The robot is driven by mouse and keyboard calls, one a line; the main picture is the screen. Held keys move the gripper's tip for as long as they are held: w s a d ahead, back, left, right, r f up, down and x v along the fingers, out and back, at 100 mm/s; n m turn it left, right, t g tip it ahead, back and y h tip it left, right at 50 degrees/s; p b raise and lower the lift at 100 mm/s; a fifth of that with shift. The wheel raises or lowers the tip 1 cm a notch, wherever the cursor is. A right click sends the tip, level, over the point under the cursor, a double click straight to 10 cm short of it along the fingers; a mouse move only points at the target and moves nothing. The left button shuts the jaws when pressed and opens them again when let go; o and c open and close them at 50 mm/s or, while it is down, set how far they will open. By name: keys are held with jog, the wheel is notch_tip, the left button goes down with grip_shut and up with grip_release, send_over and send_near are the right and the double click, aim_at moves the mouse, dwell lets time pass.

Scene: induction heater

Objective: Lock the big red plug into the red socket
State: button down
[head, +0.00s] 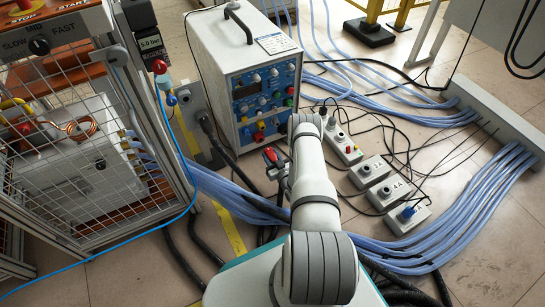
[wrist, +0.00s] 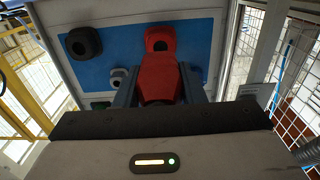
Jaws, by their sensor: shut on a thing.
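The big red plug (wrist: 160,76) is between the two fingers of my gripper (wrist: 159,88), which is shut on it. The plug points at the blue panel, and the red socket (wrist: 160,38) shows just beyond its front end. The plug overlaps the socket's lower part, so I cannot tell whether they touch. In the head view, the red plug (head: 270,155) shows left of my forearm, in front of the heater's lower panel. My gripper is mostly hidden there by my arm. The red socket (head: 259,136) is low on that panel.
The heater cabinet (head: 222,70) stands on the floor. A dark round socket (wrist: 83,42) and a grey one (wrist: 118,78) sit beside the red socket. A mesh cage (head: 90,150) is at left. Blue hoses (head: 440,245) and grey socket boxes (head: 370,172) lie at right.

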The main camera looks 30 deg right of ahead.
aim_at(267, 150)
jog(key=shift+w+b, duration=0.75)
jog(key=shift+w, duration=1.15)
jog(key=shift+w+a+r, duration=0.1)
jog(key=shift+w, duration=0.75)
jog(key=shift+w, duration=0.55)
jog(key=shift+m, duration=0.9)
jog(key=shift+w, duration=0.1)
jog(key=shift+m, duration=0.8)
jog(key=shift+m, duration=0.8)
